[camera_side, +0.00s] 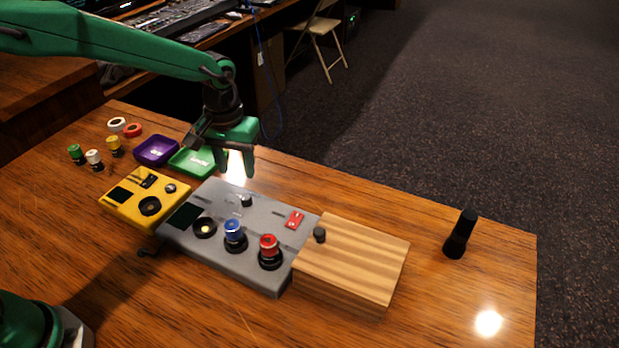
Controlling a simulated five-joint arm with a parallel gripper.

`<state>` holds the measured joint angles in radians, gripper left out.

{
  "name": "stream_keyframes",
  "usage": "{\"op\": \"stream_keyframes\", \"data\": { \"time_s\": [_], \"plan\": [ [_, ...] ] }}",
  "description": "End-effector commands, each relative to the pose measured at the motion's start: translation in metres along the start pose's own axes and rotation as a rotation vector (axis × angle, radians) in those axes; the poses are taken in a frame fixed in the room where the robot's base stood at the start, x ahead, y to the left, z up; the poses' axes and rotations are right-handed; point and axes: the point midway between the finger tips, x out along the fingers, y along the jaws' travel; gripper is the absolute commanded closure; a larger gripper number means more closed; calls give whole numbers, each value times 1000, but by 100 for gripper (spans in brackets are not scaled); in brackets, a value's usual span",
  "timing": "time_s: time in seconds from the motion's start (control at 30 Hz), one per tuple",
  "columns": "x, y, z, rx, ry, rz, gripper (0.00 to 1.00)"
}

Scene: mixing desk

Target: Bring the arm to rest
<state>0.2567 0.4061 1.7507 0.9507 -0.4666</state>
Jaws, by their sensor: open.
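My gripper (234,170) hangs from the green arm, fingers pointing down, above the back edge of the grey mixing panel (185,238). Its jaws are open with nothing between them. A bright spot shows behind the fingers. The panel carries a blue knob (233,232) and a red knob (268,246), each on a dark round base. It also has a lit round socket (204,228), a small dark knob (246,201) and a red switch (295,220). The gripper appears apart from all of these.
A yellow box (127,208) adjoins the panel at left, a wooden block (352,262) at right. A purple tray (156,150) and green tray (190,161) lie behind. Small coloured pieces (95,158) stand at far left. A black cylinder (460,234) stands at right; table around it is clear.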

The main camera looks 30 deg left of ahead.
Motion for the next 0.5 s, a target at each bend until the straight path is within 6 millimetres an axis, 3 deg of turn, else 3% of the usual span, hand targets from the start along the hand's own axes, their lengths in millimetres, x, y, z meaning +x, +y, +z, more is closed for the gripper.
{"op": "stream_keyframes", "data": {
  "time_s": [0.27, 0.5],
  "plan": [
    [-40, -25, 16, 23, 58, 25, 55],
    [-79, -55, 42, 57, 128, 46, 55]
  ]
}}
